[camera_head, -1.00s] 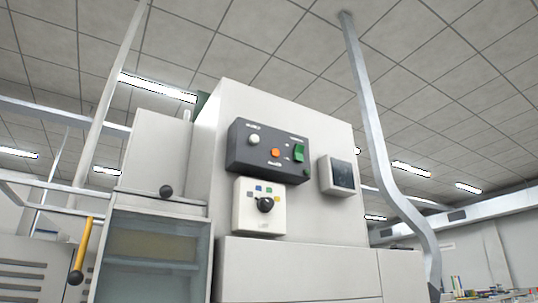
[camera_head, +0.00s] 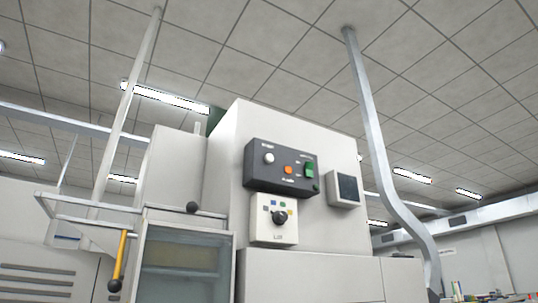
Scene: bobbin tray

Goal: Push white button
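The white button (camera_head: 268,158) is a small round knob at the left of a dark control panel (camera_head: 264,178) on the front of a tall light-grey machine (camera_head: 226,165). An orange button (camera_head: 288,169) and a green switch (camera_head: 309,171) are to its right on the same panel. Nothing covers the white button. Neither of my grippers shows in the head view.
Below the panel is a white box with a black rotary knob (camera_head: 280,217). A small dark screen (camera_head: 347,188) is to the right. A glass-fronted cabinet (camera_head: 184,262), a yellow-handled lever (camera_head: 121,260) and rails stand at the left. A bent grey pipe (camera_head: 376,140) rises at the right.

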